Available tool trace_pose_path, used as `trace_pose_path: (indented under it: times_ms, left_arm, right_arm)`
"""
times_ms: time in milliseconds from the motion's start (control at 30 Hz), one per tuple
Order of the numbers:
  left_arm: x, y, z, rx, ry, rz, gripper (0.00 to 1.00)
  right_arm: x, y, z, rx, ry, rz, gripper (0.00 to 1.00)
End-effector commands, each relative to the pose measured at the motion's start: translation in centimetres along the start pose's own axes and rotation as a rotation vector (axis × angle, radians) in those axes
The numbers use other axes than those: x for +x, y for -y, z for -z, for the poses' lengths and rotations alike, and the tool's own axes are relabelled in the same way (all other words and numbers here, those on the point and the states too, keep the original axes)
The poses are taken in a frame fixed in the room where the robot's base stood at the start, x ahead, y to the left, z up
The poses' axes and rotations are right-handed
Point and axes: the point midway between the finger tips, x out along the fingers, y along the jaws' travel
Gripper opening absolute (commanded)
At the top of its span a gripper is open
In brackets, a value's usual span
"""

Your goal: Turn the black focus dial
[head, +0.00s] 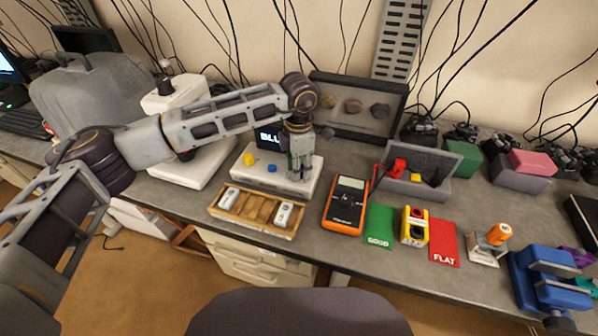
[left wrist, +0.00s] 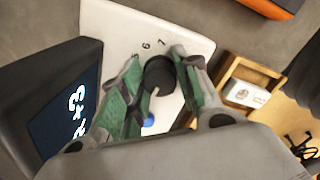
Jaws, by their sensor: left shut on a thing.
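A white control box (head: 250,178) stands on the bench with a yellow knob (head: 249,159), a blue knob (head: 272,168) and a dark screen (head: 268,139) with bright lettering, partly hidden by my arm. My left gripper (head: 299,174) points down at the right part of the box. In the left wrist view its two green-padded fingers (left wrist: 160,72) are shut on the black focus dial (left wrist: 158,74), one on each side. Printed numbers show on the white face (left wrist: 115,25) beside the dial. In the head view the gripper hides the dial. My right gripper is out of view.
A wooden tray (head: 254,222) with white batteries lies in front of the box. An orange multimeter (head: 346,204), a green GOOD card (head: 379,226) and a red FLAT card (head: 444,243) lie to the right. A framed display (head: 358,107) stands behind.

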Motion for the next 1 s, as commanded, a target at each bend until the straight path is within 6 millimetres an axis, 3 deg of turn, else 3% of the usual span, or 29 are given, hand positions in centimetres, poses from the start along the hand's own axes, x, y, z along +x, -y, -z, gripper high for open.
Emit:
trace_pose_path:
  times_ms: [267,1000]
  left_arm:
    - [0.1,-0.1,0.0,0.129,0.003,-0.003,0.08]
    - [0.1,-0.1,-0.1,0.633,0.001,-0.004,0.08]
  right_arm:
    - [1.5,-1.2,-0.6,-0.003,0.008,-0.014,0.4]
    - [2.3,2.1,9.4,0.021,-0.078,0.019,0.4]
